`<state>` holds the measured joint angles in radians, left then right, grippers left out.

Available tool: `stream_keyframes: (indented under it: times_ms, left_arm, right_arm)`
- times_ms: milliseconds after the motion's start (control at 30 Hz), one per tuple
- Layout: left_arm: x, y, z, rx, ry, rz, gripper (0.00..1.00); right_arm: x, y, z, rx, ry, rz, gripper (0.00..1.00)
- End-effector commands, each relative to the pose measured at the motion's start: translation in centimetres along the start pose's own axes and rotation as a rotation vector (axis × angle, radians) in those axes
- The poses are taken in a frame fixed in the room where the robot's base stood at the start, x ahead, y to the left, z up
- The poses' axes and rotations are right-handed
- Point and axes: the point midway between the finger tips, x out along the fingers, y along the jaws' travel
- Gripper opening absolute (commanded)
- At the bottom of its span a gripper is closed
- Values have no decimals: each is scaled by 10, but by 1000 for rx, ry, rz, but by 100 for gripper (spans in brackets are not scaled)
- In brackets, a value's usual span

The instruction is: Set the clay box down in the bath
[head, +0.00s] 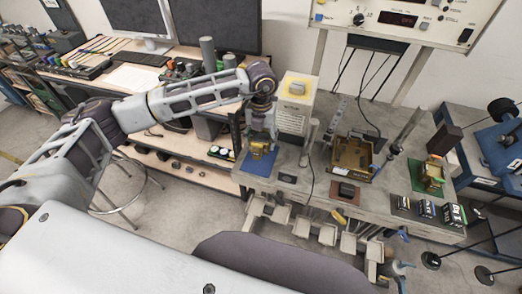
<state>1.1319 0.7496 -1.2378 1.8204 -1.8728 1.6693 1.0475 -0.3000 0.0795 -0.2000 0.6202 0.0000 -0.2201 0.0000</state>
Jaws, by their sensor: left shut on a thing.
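My left gripper (262,136) points down over the blue mat (286,160) at the left of the workbench. It is shut on a small yellow-brown piece (259,149), low over or on the mat. Its fingers partly hide the piece, and I cannot tell whether this is the clay box. My right gripper is not in view.
A green mat (418,180) with a yellow-brown fixture (433,174) is at the right, with a dark brown block (443,139) behind it. Several small boxes (426,209) line the front right. A control panel (400,18) hangs above.

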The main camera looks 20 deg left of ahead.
Motion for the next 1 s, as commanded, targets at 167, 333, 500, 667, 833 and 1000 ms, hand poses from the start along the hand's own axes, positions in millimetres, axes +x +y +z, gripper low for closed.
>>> stream_keyframes:
  times_ms: [167,333,500,667,833,1000]
  left_arm:
    - [-1,0,1,29,-3,-1,26]
    - [-1,-1,1,99,-3,-1,26]
    - [-1,-1,1,208,-3,-1,26]
    - [-1,-1,2,325,-3,-1,26]
    - [-1,-1,2,449,-3,-1,26]
    - [-1,-1,3,572,-3,-1,26]
  right_arm:
    - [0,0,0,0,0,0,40]
    - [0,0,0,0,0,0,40]
    - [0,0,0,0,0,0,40]
    - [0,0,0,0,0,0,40]
    - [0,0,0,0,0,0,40]
    - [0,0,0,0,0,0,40]
